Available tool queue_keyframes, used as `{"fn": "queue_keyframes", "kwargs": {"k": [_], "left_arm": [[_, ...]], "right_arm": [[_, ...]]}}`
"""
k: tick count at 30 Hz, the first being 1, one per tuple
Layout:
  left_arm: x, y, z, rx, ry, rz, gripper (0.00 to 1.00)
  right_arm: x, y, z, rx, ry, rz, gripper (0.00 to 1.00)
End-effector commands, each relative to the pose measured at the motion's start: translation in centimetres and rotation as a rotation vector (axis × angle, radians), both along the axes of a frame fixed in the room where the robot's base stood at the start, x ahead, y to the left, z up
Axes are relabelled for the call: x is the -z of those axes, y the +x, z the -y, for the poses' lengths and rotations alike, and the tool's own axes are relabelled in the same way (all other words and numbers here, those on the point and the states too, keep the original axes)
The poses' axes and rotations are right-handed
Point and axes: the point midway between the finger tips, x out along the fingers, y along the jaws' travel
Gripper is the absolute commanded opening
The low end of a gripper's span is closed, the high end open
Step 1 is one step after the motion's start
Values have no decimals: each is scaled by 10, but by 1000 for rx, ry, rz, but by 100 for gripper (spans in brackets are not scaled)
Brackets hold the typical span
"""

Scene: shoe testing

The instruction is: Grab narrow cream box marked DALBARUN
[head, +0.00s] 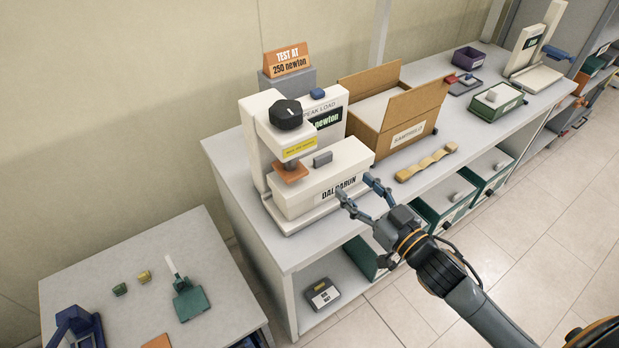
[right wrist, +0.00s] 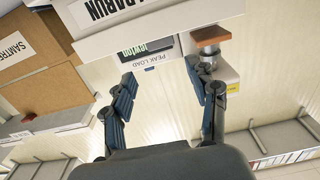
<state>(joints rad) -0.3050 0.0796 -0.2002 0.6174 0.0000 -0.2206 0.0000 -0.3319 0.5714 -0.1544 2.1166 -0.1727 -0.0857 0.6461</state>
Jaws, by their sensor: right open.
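The narrow cream box marked DALBARUN (head: 308,187) lies on the base of the white press-like tester (head: 259,150), beside and partly below its orange-brown pad (head: 291,172). A grey block (head: 323,158) is on its top. My right gripper (head: 358,190) is open at the box's labelled front face, near the right end of the label; the fingers appear empty. In the right wrist view the box (right wrist: 190,16) spans the top, beyond the open fingertips (right wrist: 163,76). I cannot tell whether a finger touches it. My left gripper is not in view.
An open cardboard box (head: 393,123) stands right of the tester, with a wavy tan piece (head: 427,161) in front. A peak-load display (head: 332,110) stands behind the cream box. Green bins (head: 443,205) sit under the bench edge. A lower table (head: 130,255) is at left.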

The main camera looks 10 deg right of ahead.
Motion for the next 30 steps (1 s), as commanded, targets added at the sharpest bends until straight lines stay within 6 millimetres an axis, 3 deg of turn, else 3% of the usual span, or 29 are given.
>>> {"fn": "queue_keyframes", "kwargs": {"k": [9, 17, 25, 30], "left_arm": [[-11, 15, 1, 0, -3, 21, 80], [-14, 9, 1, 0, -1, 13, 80], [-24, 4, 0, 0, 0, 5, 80], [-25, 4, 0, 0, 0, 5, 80]], "right_arm": [[-2, 55, -19, 2, -1, 0, 58], [-2, 72, -26, 2, -2, 0, 58], [-4, 107, -42, 2, -1, -1, 58], [-3, 115, -45, 2, -2, -2, 58]]}}
